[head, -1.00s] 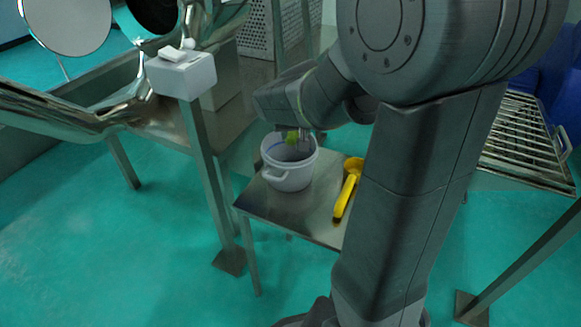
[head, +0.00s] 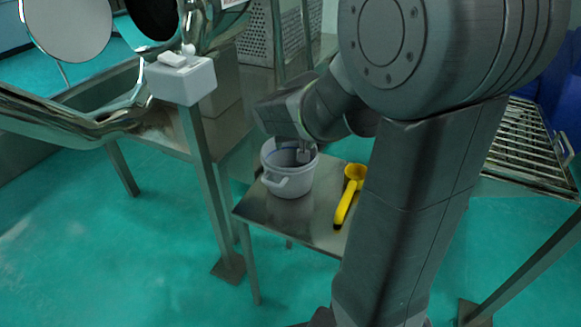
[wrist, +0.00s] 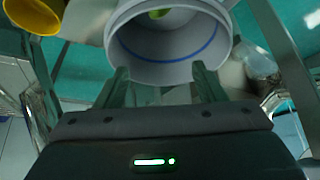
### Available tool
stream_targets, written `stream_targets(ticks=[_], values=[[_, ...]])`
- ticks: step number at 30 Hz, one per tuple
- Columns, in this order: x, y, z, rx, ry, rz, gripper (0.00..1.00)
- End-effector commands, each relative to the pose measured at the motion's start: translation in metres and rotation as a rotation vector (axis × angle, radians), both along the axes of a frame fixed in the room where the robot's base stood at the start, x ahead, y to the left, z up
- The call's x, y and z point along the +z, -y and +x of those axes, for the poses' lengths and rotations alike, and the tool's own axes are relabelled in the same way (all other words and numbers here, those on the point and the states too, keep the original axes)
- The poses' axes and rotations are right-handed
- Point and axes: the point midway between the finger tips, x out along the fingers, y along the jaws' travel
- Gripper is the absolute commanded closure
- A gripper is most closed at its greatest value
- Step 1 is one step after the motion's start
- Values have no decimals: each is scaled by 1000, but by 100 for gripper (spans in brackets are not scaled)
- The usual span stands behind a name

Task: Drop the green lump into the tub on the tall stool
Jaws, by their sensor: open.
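The white tub (head: 290,180) stands upright on the metal top of the tall stool (head: 312,222). In the wrist view the tub (wrist: 170,72) shows its inside with a blue line around the wall. The green lump (wrist: 159,13) shows in part inside the tub, near the top edge of the wrist view; the rest of it is cut off. In the head view the lump is not visible. My gripper (head: 303,156) is at the tub's mouth; in the wrist view its two fingers (wrist: 158,85) are apart with nothing between them.
A yellow scoop (head: 348,195) lies on the stool top right of the tub, and shows at the upper left of the wrist view (wrist: 38,14). A white box (head: 181,80) on a post and shiny metal machinery stand to the left. A slatted metal rack (head: 530,140) is at right.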

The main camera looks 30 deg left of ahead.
Motion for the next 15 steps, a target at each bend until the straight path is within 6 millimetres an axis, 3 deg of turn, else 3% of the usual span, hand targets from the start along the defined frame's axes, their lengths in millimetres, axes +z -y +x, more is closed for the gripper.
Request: stream_targets(ticks=[15], values=[[94,33,-40,1,2,4,36]])
